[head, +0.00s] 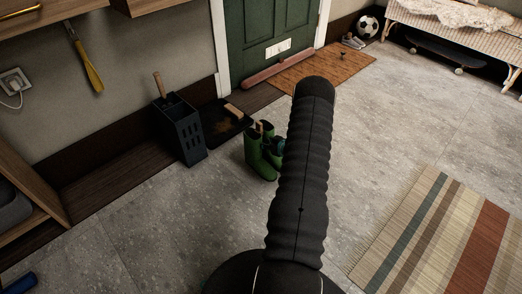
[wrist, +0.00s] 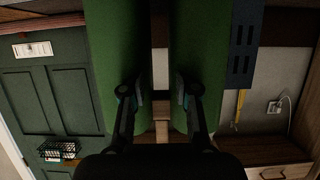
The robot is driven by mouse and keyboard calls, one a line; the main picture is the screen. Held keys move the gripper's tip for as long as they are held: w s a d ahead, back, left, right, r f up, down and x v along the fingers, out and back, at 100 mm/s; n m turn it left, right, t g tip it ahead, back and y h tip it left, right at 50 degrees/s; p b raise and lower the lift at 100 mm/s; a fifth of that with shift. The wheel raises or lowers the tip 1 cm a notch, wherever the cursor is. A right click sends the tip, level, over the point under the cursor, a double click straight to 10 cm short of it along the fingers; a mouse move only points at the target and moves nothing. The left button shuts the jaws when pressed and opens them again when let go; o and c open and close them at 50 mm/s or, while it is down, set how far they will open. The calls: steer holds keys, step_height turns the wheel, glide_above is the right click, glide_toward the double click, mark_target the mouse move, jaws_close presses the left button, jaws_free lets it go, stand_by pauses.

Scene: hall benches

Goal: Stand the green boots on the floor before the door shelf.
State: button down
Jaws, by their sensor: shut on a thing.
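The green boots (head: 258,158) stand upright side by side near the middle of the head view, partly behind my arm. Whether their soles touch the floor (head: 190,225) is unclear. In the wrist view the boots (wrist: 115,50) fill the centre as two green shafts with a narrow gap between them. My gripper (wrist: 160,98) is shut on the boots at their upper part, one finger at each shaft. In the head view its fingers are mostly hidden by my arm. A wooden shelf (head: 160,5) hangs on the wall left of the door (head: 272,30).
A dark slotted stand (head: 182,130) and a black tray (head: 222,122) with a brush lie left of the boots. A brown doormat (head: 322,72) lies behind them at the door. A striped rug (head: 440,245) is at right. The grey floor between is clear.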

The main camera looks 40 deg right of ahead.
mark_target(264, 149)
steer(key=shift+w+a+f, duration=0.1)
steer(key=shift+w+f, duration=0.15)
steer(key=shift+f, duration=0.55)
steer(key=shift+w+a+f, duration=0.1)
steer(key=shift+w+f, duration=0.15)
steer(key=shift+f, duration=0.55)
steer(key=shift+w+a+f, duration=0.1)
steer(key=shift+w+f, duration=0.15)
steer(key=shift+f, duration=0.55)
steer(key=shift+f+b, duration=0.1)
steer(key=shift+b, duration=0.2)
steer(key=c, duration=0.9)
jaws_free()
steer(key=shift+o, duration=0.2)
